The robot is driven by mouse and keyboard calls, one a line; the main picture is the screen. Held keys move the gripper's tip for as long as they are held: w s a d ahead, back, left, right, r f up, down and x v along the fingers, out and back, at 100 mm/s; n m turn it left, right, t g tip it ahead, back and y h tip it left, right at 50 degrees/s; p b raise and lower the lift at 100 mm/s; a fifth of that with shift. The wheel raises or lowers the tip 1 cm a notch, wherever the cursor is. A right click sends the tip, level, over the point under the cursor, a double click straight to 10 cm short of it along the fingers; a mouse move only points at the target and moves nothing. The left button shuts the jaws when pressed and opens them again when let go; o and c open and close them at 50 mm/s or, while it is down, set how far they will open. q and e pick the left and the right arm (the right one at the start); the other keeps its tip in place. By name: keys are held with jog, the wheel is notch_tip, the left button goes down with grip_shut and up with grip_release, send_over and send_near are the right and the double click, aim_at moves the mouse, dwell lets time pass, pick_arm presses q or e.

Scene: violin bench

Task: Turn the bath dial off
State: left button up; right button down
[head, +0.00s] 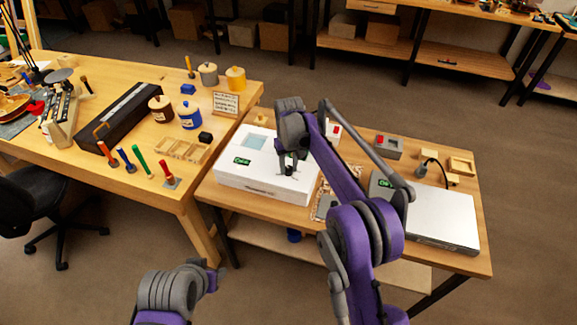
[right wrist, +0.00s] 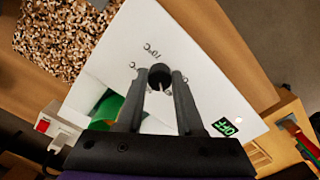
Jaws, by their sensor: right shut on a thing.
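The bath is a white box (head: 240,177) on the right-hand bench in the head view. Its white top (right wrist: 205,75) fills much of the right wrist view. The bath dial (right wrist: 160,73) is a small round black knob with a pale pointer line, beside printed temperature marks. My right gripper (right wrist: 161,88) is shut on the dial, one finger on each side; in the head view it (head: 289,168) reaches down onto the box. A green OFF label (right wrist: 227,127) shows on the box. My left gripper (head: 213,277) is low in the head view; its jaws are unclear.
A silver box (head: 445,220) stands right of my right arm, and a grey switch box (head: 388,147) is behind it. The left bench (head: 225,138) holds a long black case (head: 120,115), pots and coloured-handled tools. A speckled patch (right wrist: 65,35) lies beside the bath.

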aim_at(289, 168)
jog(key=n, duration=0.7)
jog(key=shift+w+d, duration=0.1)
jog(key=n, duration=0.6)
jog(key=shift+n, duration=0.4)
jog(key=c, duration=0.5)
grip_release()
jog(key=shift+c, duration=0.2)
notch_tip(289, 168, up, 11)
jog(key=p, duration=0.1)
jog(key=shift+f, duration=0.1)
